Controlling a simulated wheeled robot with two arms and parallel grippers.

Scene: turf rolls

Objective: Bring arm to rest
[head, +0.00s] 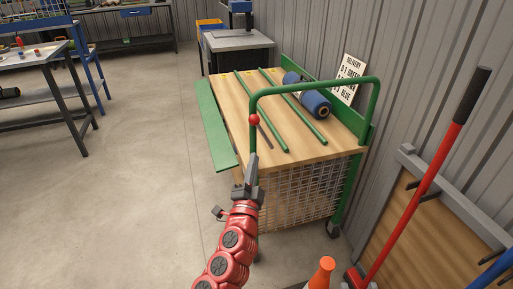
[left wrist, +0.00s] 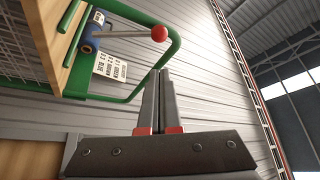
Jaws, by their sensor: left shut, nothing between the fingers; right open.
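My left arm, in red, rises from the bottom of the head view. Its gripper (head: 252,162) is shut and empty, in front of the cart's near end. In the left wrist view the two dark fingers (left wrist: 159,78) lie together with nothing between them. A lever's red ball (head: 254,119) shows just above the fingertips in the head view; in the left wrist view the red ball (left wrist: 160,34) stands apart from them. My right gripper is not in view.
The wooden-topped cart (head: 238,108) has a green handle (head: 318,82) and carries a blue roll (head: 315,104). A red-handled tool (head: 425,185) leans at the right. An orange cone (head: 321,274) stands at the bottom.

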